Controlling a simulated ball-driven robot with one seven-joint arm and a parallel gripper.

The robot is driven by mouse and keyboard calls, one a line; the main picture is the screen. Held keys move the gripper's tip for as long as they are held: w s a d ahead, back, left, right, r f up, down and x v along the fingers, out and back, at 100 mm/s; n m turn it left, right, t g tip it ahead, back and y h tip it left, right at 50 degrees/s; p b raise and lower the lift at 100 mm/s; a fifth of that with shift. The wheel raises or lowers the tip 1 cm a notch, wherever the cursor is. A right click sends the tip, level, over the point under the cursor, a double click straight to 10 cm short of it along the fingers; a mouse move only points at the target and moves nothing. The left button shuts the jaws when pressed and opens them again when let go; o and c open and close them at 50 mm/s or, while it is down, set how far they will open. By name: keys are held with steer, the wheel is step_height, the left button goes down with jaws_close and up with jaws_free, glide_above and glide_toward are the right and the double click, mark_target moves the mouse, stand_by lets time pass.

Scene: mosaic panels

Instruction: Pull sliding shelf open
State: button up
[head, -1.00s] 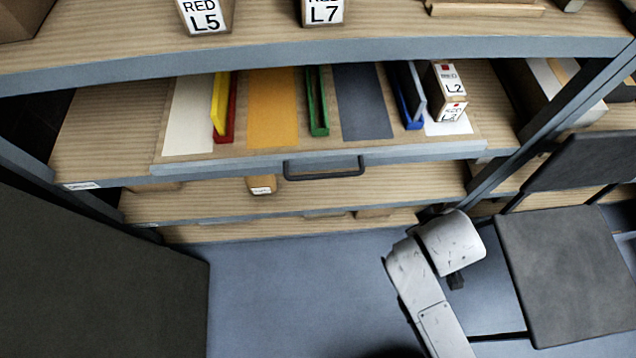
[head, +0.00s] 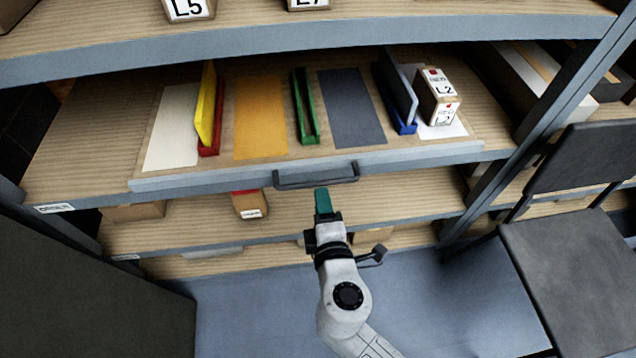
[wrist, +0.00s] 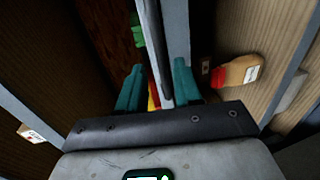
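The sliding shelf (head: 219,165) is a wooden board with a grey front edge, carrying coloured panels and upright dividers. A dark bar handle (head: 316,180) is fixed to the middle of that front edge. My gripper (head: 322,196) has teal fingers and is just below and in front of the handle in the head view. In the wrist view my gripper (wrist: 157,82) has its two fingers apart, with a grey edge of the shelf (wrist: 176,45) running between them. I cannot tell whether the fingers touch the handle, and I see no grip on it.
A fixed shelf (head: 300,48) with labelled boxes is above. A box labelled L2 (head: 436,97) stands on the sliding shelf's right. A dark chair (head: 570,270) is at right; a dark panel (head: 90,290) is at left.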

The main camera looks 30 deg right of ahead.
mark_target(319, 182)
steer(key=x, duration=0.7)
steer(key=shift+c, duration=0.2)
steer(key=shift+s, duration=0.1)
jaws_close()
